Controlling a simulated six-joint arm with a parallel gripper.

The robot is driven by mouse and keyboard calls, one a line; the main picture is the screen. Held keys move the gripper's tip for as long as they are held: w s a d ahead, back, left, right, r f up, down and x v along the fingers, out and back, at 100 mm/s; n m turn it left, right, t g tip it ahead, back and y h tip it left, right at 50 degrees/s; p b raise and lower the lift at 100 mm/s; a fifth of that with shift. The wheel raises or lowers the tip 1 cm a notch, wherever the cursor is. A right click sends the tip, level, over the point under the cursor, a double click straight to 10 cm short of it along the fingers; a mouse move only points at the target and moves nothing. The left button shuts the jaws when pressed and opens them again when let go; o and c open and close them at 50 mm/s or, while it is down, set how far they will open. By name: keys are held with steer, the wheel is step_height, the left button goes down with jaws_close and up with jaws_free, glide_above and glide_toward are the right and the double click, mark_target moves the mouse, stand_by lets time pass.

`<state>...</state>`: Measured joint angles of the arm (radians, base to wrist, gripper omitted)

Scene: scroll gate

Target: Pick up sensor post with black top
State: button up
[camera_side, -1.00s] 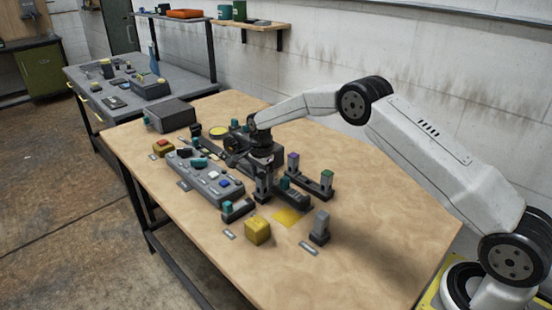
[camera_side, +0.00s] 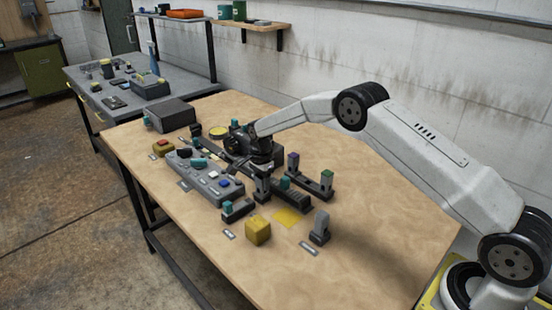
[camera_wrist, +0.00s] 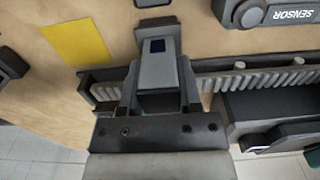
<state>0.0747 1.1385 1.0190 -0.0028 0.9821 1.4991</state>
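My gripper (camera_wrist: 157,92) points down over the middle of the workbench, and its two fingers show at the lower middle of the wrist view. A grey upright block (camera_wrist: 157,72) with a small dark square on it stands between or just beyond the fingers. It may be the sensor post, but I cannot confirm a black top. In the side view, a dark upright shape (camera_side: 262,189) stands below my wrist, beside the long dark rail (camera_side: 290,198). My gripper hides part of it, and contact is unclear.
A grey button panel (camera_side: 205,180) lies left of my gripper. A grey post (camera_side: 321,226), a yellow block (camera_side: 258,231) and a yellow patch (camera_side: 288,217) are nearer the front. The bench's right part is clear.

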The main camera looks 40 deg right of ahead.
jaws_close()
steer(key=shift+r, duration=0.2)
steer(key=shift+r, duration=1.5)
steer(key=shift+s+r, duration=0.3)
steer(key=s+r, duration=0.9)
steer(key=s, duration=0.4)
steer(key=shift+s+a, duration=0.2)
steer(key=shift+a, duration=0.25)
steer(key=shift+w, duration=0.1)
